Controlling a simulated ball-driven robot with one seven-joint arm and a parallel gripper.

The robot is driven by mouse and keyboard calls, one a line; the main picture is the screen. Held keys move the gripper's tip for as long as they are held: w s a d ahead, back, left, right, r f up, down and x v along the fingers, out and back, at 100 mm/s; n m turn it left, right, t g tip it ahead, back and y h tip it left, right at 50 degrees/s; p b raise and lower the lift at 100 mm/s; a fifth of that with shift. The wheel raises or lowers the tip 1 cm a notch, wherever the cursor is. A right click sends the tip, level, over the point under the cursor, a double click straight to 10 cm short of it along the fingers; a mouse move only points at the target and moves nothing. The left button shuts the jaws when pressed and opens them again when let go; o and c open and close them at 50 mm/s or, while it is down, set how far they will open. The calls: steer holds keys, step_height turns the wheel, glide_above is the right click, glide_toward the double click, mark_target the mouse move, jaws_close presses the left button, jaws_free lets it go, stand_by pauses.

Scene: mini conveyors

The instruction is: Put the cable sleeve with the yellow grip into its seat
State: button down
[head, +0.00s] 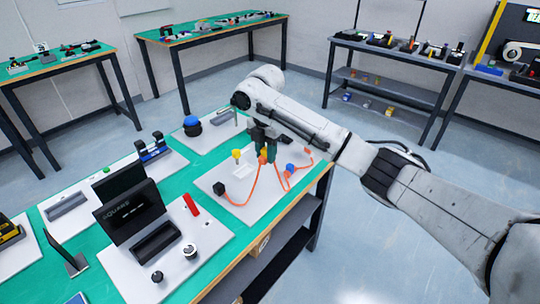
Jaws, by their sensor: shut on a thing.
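A white board (222,177) lies on the green bench top, with orange cables (253,192) looping over it. My gripper (265,155) is over the board, pointing down, shut on a small yellow-orange piece (262,158) at a cable's upper end. This looks like the cable sleeve with the yellow grip. A separate yellow piece (237,154) stands just left of it. The sleeve's seat cannot be made out for certain at this size. My fingers and arm hide part of the board behind.
A black block (219,188) holds one cable end at the board's left. A black box (130,211) and red part (190,204) are nearer left.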

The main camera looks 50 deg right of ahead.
steer(key=w+b, duration=0.8)
steer(key=w, duration=0.3)
steer(key=shift+d, duration=0.2)
stand_by(0.9)
steer(key=shift+f, duration=0.1)
steer(key=shift+f+b, duration=3.55)
steer(key=shift+f, duration=1.4)
steer(key=shift+f+b, duration=0.7)
steer(key=shift+b, duration=0.15)
steer(key=c, duration=0.8)
jaws_free()
